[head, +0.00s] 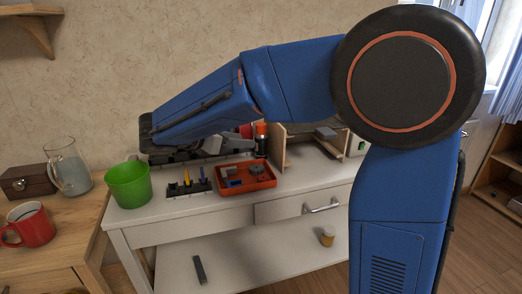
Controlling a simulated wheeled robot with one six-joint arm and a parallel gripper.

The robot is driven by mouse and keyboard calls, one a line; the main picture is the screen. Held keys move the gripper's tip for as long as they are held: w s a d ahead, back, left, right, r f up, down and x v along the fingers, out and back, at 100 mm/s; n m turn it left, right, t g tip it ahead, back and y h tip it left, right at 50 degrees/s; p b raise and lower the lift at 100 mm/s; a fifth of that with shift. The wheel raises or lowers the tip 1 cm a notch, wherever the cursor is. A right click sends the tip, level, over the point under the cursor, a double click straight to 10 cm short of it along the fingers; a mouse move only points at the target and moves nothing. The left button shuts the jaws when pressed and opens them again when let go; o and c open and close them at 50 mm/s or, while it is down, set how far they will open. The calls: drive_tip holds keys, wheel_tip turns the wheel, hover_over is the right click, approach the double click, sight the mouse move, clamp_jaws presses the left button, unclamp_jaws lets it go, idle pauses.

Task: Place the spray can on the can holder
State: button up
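A dark can with an orange-red top (261,142), which looks like the spray can, is upright at the back of the white table, behind the orange tray and beside the wooden shelf. My blue arm reaches across the upper middle of the head view. My gripper (190,152) is at the arm's left end, low over the back of the table, left of the can and apart from it. Its fingers are small and blend with dark items behind, so whether it is open is unclear. I cannot make out the can holder; the arm covers much of the back area.
An orange tray (268,181) with small parts is on the white table (225,206). A black rack (188,189) with upright tools and a green bucket (129,185) stand left of it. A wooden shelf unit (311,158) stands right. A red mug (30,226) and glass pitcher (69,168) are far left.

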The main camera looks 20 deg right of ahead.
sight(256, 139)
drive_tip(key=shift+r+x, duration=0.15)
drive_tip(key=shift+x, duration=1.7)
drive_tip(key=shift+r+x, duration=0.15)
drive_tip(key=shift+x, duration=1.7)
drive_tip(key=shift+w, duration=0.15)
drive_tip(key=shift+d, duration=0.1)
clamp_jaws()
